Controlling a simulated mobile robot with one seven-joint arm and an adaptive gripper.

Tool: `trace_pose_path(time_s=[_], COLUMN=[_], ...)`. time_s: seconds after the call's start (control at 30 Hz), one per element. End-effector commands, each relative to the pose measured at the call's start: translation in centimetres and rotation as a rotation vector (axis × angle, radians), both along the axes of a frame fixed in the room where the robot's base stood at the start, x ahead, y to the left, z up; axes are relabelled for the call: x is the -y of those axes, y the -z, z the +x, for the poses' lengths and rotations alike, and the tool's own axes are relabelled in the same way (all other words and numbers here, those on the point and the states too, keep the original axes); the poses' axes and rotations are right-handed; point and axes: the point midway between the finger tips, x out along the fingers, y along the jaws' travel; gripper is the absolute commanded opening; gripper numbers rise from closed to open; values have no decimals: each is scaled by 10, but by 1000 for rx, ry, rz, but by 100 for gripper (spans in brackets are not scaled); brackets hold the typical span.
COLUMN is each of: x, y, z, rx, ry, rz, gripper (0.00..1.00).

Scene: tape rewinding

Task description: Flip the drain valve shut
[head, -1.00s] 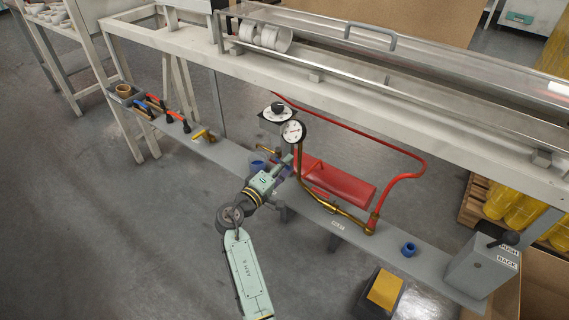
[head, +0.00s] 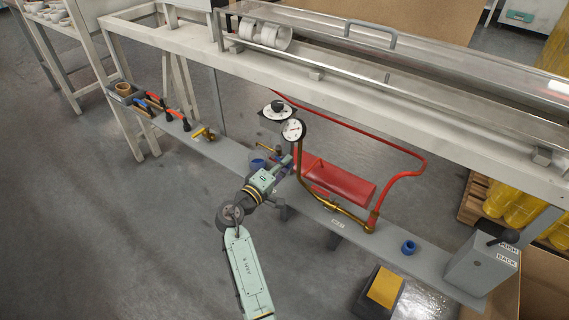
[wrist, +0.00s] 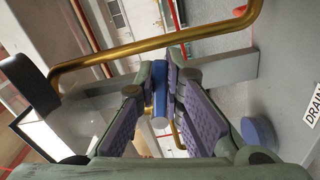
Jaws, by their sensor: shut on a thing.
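My gripper (head: 284,166) is at the shelf below the bench, just left of the red cylinder and near the foot of the gauge's brass pipe. In the wrist view my gripper (wrist: 161,100) has its purple-padded fingers closed on a blue bar (wrist: 160,95), which looks like the drain valve's lever. The valve body is mostly hidden behind the fingers. A white DRAIN label (wrist: 314,103) is on the grey surface at the right edge of the wrist view. In the head view my arm hides the lever.
A brass pipe (wrist: 160,45) crosses above the fingers in the wrist view. A pressure gauge (head: 293,130) and red cylinder (head: 340,184) stand close by. A blue ring (head: 257,163) sits left of my gripper, another (head: 408,247) farther right. The bench (head: 350,100) overhangs behind.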

Motion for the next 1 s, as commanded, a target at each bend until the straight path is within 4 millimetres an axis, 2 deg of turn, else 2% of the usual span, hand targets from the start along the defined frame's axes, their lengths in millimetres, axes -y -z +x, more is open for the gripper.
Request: trace_pose_path(time_s=[0.13, 0.4, 0.7, 0.73, 1.0], x=[0, 0, 1, 1, 1], y=[-4, -12, -11, -11, -11], z=[0, -1, -1, -1, -1], rx=[-23, -149, -156, -156, -155], ry=[0, 0, 0, 0, 0], rz=[-30, -204, -215, -214, -214], gripper=[0, 0, 0, 11, 29])
